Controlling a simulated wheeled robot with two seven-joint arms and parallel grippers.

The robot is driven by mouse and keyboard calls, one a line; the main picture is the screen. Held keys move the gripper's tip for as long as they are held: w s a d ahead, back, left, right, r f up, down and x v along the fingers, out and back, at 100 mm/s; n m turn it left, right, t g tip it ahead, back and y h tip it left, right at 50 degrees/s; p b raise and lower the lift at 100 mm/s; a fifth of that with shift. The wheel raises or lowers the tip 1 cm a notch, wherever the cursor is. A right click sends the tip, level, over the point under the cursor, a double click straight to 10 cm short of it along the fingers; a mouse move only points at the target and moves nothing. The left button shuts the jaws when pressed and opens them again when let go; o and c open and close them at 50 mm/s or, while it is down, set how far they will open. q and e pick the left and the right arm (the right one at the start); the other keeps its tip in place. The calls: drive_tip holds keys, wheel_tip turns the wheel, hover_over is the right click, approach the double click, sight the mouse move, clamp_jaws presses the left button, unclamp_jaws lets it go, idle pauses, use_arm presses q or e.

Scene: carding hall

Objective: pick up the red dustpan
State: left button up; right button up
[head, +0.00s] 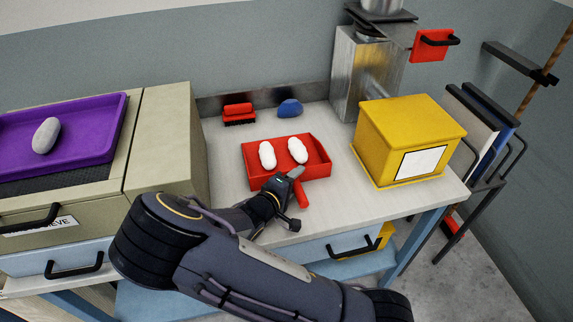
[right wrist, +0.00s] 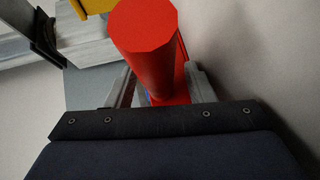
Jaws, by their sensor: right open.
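The red dustpan (head: 318,155) lies on the light worktop with two white oval lumps (head: 267,155) (head: 298,150) in it. Its short red handle (head: 300,193) points toward the front edge. My right gripper (head: 293,180) is at the handle, low over the worktop, and hides part of the dustpan's near side. In the right wrist view the red handle (right wrist: 145,40) stands between the two open fingers (right wrist: 160,92). I cannot tell whether either finger touches it. My left gripper is in neither view.
A red brush (head: 238,113) and a blue lump (head: 289,108) lie behind the dustpan. A yellow box (head: 385,135) stands to its right, a metal duct (head: 350,75) behind. A beige cabinet (head: 165,140) with a purple tray (head: 90,140) rises at left.

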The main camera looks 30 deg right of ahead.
drive_tip(key=c, duration=1)
clamp_jaws()
drive_tip(key=shift+r, duration=0.15)
